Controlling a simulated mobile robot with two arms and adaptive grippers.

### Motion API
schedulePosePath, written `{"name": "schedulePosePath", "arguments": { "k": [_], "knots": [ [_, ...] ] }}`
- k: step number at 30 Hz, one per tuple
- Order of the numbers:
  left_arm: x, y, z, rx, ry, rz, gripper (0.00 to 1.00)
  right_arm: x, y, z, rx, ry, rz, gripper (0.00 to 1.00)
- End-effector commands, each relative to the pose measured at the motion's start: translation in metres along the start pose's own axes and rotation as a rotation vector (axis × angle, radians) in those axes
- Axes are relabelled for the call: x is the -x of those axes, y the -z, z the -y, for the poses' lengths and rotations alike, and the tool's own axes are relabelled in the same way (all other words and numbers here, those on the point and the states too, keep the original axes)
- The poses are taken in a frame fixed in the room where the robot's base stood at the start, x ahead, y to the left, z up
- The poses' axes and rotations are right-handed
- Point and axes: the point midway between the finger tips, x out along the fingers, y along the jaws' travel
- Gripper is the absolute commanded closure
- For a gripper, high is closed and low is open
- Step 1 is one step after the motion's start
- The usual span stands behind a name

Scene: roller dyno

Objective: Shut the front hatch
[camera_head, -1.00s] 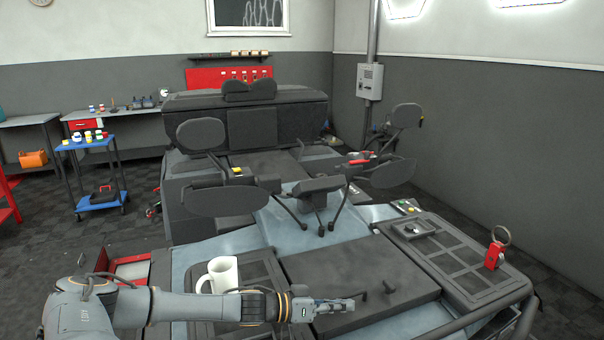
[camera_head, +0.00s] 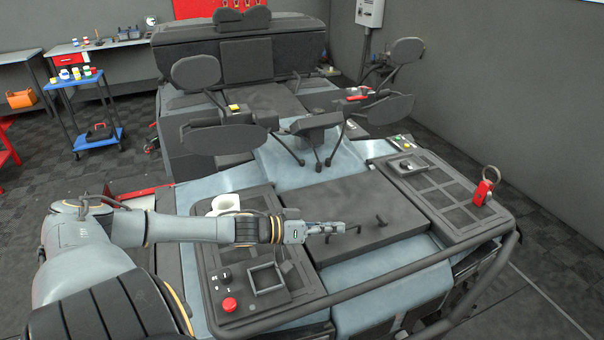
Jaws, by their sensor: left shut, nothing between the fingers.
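The front hatch (camera_head: 352,205) is a dark flat panel in the middle of the vehicle's front deck, between two side consoles. It lies nearly flat. Its front edge stands out above the pale blue bodywork, and I cannot tell whether it is fully down. Two small dark upright pieces (camera_head: 381,221) stand near its front edge. My left gripper (camera_head: 341,227) is shut and empty, over the hatch's front left part, just left of these pieces. I cannot tell whether it touches the panel. My right gripper is out of view.
A red tag with a ring (camera_head: 482,190) is on the right console (camera_head: 440,196). A dark tubular bar (camera_head: 420,262) runs around the front.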

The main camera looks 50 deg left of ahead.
Motion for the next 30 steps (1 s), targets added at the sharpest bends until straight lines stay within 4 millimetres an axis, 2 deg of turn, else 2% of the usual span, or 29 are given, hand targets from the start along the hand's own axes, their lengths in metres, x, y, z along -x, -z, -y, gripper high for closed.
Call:
{"name": "schedulePosePath", "arguments": {
  "k": [11,21,30],
  "knots": [
    [0.035,0.001,-0.006,0.0,-0.002,0.003,1.0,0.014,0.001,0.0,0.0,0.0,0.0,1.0],
    [0.069,0.001,-0.011,0.0,-0.002,0.002,1.0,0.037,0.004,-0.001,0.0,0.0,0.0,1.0],
    [0.083,0.0,-0.012,-0.003,-0.003,-0.001,1.0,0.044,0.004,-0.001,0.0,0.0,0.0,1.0]
  ]
}}
